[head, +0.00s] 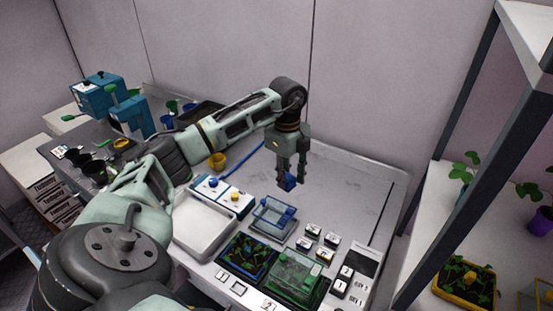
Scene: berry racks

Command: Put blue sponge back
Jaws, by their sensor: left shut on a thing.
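The blue sponge (289,182) is a small dark blue block. My left gripper (290,176) is shut on it and holds it with the fingers pointing down, over the back right part of the grey table (345,190). The fingers cover part of the sponge. I cannot tell how high it is above the table. My right gripper is not in view.
In front stand a clear blue-edged container (273,212), a blue tray of seedlings (247,257), a green-lidded tray (296,274) and a white tray (205,226). Small labelled blocks (330,240) lie at right. A plant rack (455,150) stands farther right. The table's back right is clear.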

